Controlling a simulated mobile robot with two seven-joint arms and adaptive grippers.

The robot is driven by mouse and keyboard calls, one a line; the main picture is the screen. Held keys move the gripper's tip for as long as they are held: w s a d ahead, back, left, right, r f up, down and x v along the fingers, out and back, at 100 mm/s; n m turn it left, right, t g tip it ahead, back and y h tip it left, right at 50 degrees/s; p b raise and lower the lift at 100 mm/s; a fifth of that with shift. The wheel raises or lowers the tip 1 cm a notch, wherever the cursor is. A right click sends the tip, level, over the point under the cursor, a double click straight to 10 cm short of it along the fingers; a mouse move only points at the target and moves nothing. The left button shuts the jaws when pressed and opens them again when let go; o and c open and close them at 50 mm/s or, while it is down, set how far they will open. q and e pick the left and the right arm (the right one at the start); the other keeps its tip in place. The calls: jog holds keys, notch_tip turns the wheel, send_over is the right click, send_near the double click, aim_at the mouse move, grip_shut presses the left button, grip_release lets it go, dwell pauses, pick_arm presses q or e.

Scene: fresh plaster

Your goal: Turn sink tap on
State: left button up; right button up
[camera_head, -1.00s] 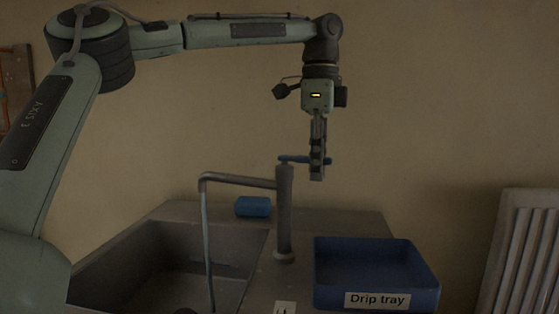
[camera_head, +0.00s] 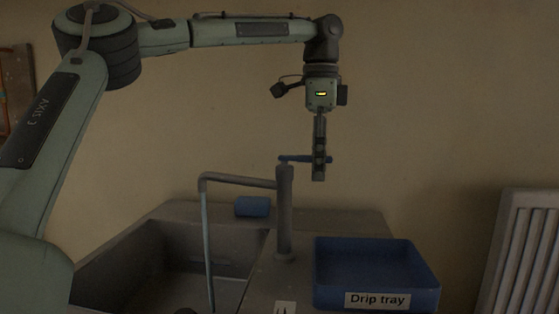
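The grey sink tap (camera_head: 284,215) stands upright on the counter, right of the basin. Its spout reaches left over the basin, and a thin pale blue stream, which looks like running water, drops from the spout's end. The tap's blue lever (camera_head: 295,158) sits on top and points right. My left gripper (camera_head: 319,172) hangs downward at the lever's outer part, and the lever's tip shows just right of the fingers. The fingers are seen edge-on, so I cannot tell whether they are open or shut, or whether they touch the lever. My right gripper is out of view.
The sink basin (camera_head: 110,262) lies left of the tap. A blue sponge-like block (camera_head: 253,206) lies behind the spout. A blue tray labelled "Drip tray" (camera_head: 425,285) stands right of the tap. A pale slatted rack (camera_head: 522,250) is at the far right.

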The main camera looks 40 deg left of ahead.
pick_arm(q)
jog(key=shift+r, duration=3.4)
